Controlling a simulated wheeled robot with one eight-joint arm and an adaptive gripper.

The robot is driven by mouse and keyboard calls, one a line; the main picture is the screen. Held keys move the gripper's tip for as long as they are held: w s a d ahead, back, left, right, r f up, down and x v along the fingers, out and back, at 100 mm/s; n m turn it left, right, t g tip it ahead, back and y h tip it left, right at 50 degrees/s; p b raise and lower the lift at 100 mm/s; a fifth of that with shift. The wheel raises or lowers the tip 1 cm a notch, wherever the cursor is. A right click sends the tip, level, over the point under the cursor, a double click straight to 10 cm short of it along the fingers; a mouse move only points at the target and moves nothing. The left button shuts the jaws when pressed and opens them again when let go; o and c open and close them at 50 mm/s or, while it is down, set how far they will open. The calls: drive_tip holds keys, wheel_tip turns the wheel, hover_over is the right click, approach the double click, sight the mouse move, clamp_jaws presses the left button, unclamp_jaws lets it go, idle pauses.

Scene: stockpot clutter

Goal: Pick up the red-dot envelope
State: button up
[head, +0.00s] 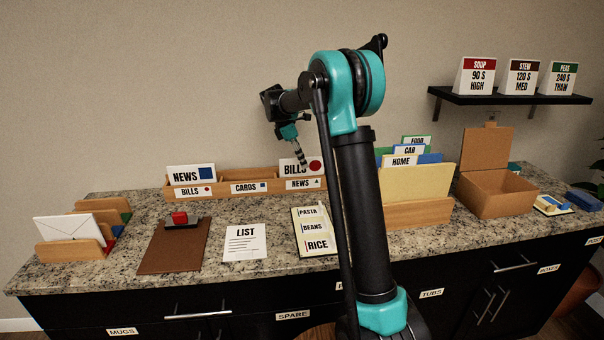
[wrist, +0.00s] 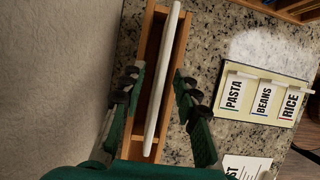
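The red-dot envelope (head: 290,168) is white, reads "BILLS" and stands upright in the right section of the long wooden sorter (head: 219,191). Its dot is partly beside my arm in the head view. My gripper (head: 300,162) is right at its top, pointing down. In the wrist view a white envelope (wrist: 161,78) shows edge-on in the sorter (wrist: 184,42). My gripper's open fingers (wrist: 158,88) are on either side of it, with a gap visible on both sides. The envelope's face is hidden in that view.
A "NEWS" envelope with a blue square (head: 192,175) stands at the sorter's left. A pasta-beans-rice board (head: 315,231) and a list sheet (head: 245,242) lie in front. A folder holder (head: 417,213) and an open cardboard box (head: 497,194) stand to the right.

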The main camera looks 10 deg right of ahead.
drive_tip(key=shift+f, duration=0.15)
idle(0.3)
clamp_jaws()
